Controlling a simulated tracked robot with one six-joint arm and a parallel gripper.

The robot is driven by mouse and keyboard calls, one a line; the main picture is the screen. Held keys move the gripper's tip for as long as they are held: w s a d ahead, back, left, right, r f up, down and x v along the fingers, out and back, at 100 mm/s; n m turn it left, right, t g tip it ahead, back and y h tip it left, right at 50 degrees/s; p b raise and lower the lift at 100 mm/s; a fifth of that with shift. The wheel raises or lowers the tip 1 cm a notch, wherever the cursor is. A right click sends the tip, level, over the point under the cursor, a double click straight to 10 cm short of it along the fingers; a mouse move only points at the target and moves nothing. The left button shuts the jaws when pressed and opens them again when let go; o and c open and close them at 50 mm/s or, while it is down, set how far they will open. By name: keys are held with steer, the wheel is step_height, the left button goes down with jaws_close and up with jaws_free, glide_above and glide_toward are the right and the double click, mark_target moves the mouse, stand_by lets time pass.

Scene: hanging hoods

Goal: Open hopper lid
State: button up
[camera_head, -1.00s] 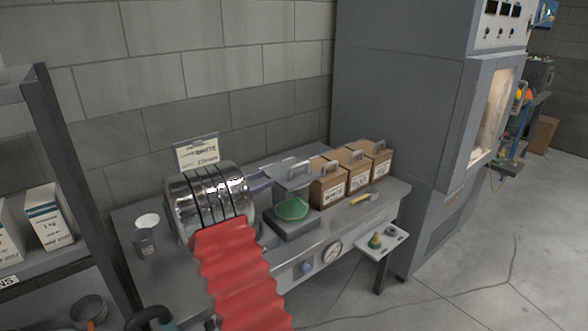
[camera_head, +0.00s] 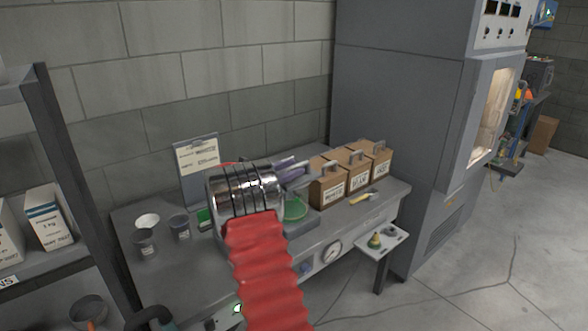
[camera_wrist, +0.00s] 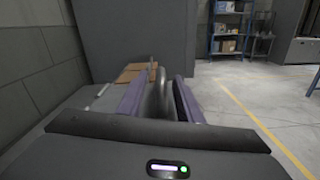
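A grey hopper-like part (camera_head: 298,182) stands over a green dish (camera_head: 295,208) on the bench, mostly hidden behind my arm and gripper. My gripper (camera_head: 293,166) reaches over it from the left with its purple-grey fingers. In the wrist view, my gripper (camera_wrist: 164,88) has its fingers apart, one on each side of an upright grey handle loop (camera_wrist: 157,96). The loop seems to belong to the lid. I cannot tell whether the fingers touch it. The lid surface is hidden.
Several brown boxes (camera_head: 328,187) with grey handles stand right of the hopper. A yellow-handled tool (camera_head: 362,198) lies before them. Grey cups (camera_head: 145,241), a clipboard (camera_head: 197,158) and the tall grey cabinet (camera_head: 400,130) surround the work area. A small side shelf (camera_head: 383,240) juts out in front.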

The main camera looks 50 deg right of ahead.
steer(key=shift+x, duration=0.95)
jaws_close()
